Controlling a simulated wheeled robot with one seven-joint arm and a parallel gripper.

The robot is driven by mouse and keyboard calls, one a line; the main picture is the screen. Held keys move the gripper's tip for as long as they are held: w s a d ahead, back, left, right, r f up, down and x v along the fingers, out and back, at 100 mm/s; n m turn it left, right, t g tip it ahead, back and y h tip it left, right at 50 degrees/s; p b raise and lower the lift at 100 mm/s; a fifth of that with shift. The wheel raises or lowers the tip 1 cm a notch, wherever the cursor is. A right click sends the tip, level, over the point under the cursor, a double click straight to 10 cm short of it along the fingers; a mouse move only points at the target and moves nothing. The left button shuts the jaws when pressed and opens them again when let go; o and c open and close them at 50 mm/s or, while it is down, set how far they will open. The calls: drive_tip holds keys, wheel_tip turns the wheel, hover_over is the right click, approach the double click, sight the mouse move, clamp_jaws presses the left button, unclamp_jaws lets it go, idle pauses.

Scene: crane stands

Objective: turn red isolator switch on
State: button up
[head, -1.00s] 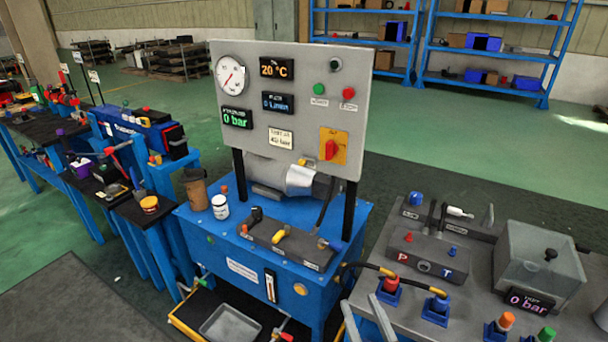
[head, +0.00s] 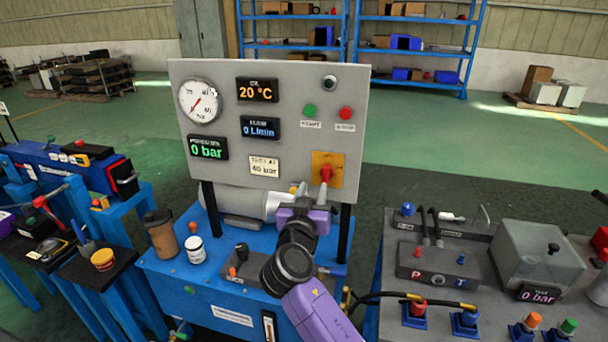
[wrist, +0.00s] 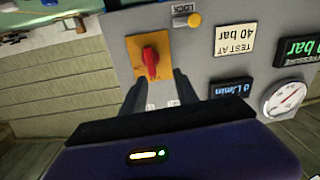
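The red isolator switch (head: 326,173) sits on a yellow-orange plate (head: 333,160) at the lower right of the grey panel. In the wrist view, which is turned upside down, its red handle (wrist: 150,63) stands roughly upright. My gripper (head: 308,200) is in front of the panel, just below and left of the switch in the head view. In the wrist view my gripper (wrist: 158,84) is open and empty. Its two dark fingers point at the panel, with the lower end of the handle in line with the gap. Contact cannot be told.
The panel (head: 225,95) carries a round gauge (head: 200,101), displays, and green (head: 310,111) and red (head: 346,113) buttons. A brown cup (head: 161,234) and white jar (head: 195,249) stand on the blue bench (head: 225,285).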

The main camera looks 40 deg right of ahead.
sight(325, 176)
drive_tip(key=shift+m+g, duration=0.5)
drive_tip(key=shift+m, duration=0.2)
drive_tip(key=shift+s+d+p+x, duration=0.15)
drive_tip(key=shift+p+x, duration=0.15)
drive_tip(key=shift+x, duration=1)
drive_tip(key=shift+s+d+p+x, duration=0.1)
drive_tip(key=shift+s+p+x, duration=0.15)
drive_tip(key=shift+x, duration=1.05)
drive_tip(key=shift+s+d+p+x, duration=0.15)
drive_tip(key=shift+p+x, duration=0.15)
drive_tip(key=shift+x, duration=1)
drive_tip(key=shift+f, duration=0.1)
drive_tip(key=shift+c, duration=0.5)
clamp_jaws()
